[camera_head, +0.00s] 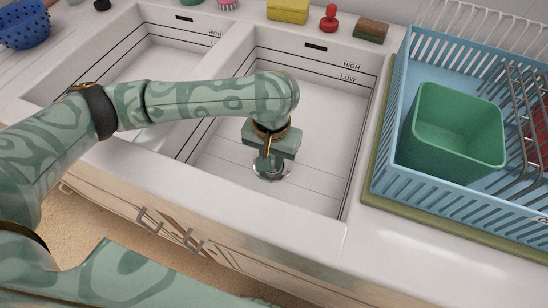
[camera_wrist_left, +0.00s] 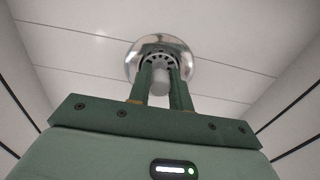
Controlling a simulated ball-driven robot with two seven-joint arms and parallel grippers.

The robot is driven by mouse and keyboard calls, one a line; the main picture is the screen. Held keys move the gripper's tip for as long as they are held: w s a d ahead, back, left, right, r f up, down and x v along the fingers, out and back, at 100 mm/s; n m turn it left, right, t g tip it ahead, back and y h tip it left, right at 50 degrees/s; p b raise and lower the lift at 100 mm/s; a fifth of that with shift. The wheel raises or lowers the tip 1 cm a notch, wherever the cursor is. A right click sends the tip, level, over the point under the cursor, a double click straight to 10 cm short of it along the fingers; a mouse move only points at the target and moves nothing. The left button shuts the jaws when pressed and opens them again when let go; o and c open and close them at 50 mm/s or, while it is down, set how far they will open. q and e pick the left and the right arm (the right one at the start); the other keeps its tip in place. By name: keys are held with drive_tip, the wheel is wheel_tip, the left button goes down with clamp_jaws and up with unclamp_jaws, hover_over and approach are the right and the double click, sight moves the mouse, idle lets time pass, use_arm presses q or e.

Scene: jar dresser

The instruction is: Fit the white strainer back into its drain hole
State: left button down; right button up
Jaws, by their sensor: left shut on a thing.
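The drain hole has a shiny metal rim (camera_head: 272,174) in the floor of the right sink basin, and it also shows in the wrist view (camera_wrist_left: 133,66). My left gripper (camera_head: 268,160) points down right over it. In the wrist view the fingers (camera_wrist_left: 160,72) are shut on the pale grey-white knob of the strainer (camera_wrist_left: 159,84). A slotted disc shows beyond the fingertips, inside the metal rim. I cannot tell whether the strainer sits fully in the hole or is a little above it. In the head view the strainer is hidden by the gripper. My right gripper is not in view.
A blue dish rack (camera_head: 385,150) with a green tub (camera_head: 455,125) stands on the right counter.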

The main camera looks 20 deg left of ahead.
sight(272, 156)
use_arm(q)
drive_tip(key=shift+w, duration=0.1)
drive_tip(key=shift+p, duration=0.35)
drive_tip(key=c, duration=1.3)
unclamp_jaws()
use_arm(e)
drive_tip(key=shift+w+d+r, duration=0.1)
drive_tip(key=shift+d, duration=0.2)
use_arm(q)
drive_tip(key=shift+r+p, duration=4.05)
drive_tip(key=shift+r, duration=2.05)
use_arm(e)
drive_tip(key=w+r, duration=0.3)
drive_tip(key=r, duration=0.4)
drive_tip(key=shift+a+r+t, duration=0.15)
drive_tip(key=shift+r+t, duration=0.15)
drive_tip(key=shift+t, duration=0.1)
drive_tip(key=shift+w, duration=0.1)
